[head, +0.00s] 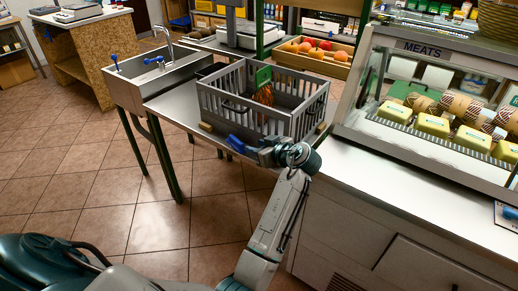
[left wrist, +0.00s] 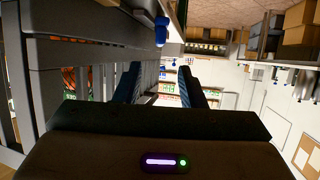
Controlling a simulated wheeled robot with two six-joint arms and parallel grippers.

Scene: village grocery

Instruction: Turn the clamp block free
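My left gripper (head: 236,143) points left along the crate's near side, between the two blocks. In the left wrist view its dark blue fingers (left wrist: 157,88) are apart with nothing seen between them, and crate slats (left wrist: 75,55) run close on the left. My right gripper is not in view.
A sink (head: 150,85) with blue levers adjoins the table on the left. A wooden fruit tray (head: 318,60) stands behind the crate. A glass meat case (head: 440,100) and white counter (head: 400,172) close off the right. The tiled floor at left is clear.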

